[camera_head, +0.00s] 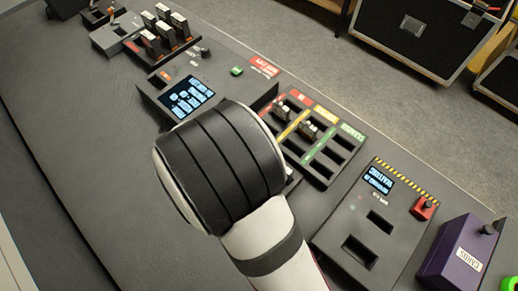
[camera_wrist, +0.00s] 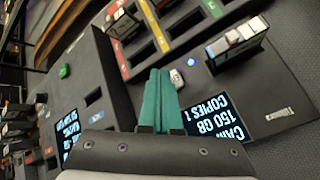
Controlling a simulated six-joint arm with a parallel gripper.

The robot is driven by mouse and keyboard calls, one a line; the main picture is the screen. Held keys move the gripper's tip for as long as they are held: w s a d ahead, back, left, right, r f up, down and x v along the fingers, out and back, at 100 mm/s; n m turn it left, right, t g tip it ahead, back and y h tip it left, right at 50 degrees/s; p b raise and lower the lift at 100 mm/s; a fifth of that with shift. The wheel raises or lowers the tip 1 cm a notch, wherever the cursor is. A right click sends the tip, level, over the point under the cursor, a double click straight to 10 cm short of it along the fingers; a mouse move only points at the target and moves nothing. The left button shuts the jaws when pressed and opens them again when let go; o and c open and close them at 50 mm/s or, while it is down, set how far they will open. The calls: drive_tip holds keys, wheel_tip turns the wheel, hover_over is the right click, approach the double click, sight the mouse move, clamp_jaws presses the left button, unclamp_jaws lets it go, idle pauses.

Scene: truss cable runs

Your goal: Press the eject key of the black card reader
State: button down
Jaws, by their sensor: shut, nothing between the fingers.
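A black device, which I take to be the card reader (camera_wrist: 275,82), fills the right of the wrist view. It has a lit text screen (camera_wrist: 228,105) and a card (camera_wrist: 236,42) standing in its slot. A small pale key (camera_wrist: 176,78), probably the eject key, sits left of the screen, with a small blue light beside it. My gripper (camera_wrist: 160,72) has teal fingers, shut together and empty. Their tips are right beside the pale key; I cannot tell whether they touch it. In the head view my arm hides the fingers and nearly all of this device.
A sorting tray (camera_head: 322,140) with colored labels and some cards lies right of my arm. A device with a screen (camera_head: 188,97) and green button (camera_head: 236,70) stands beyond it. A grey device with a red switch (camera_head: 424,208) and a purple box (camera_head: 460,258) stand at right.

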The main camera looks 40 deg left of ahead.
drive_tip(key=shift+f, duration=0.1)
drive_tip(key=shift+f, duration=0.35)
drive_tip(key=shift+f, duration=0.5)
idle(0.8)
drive_tip(key=shift+r, duration=0.95)
drive_tip(key=shift+r, duration=2.5)
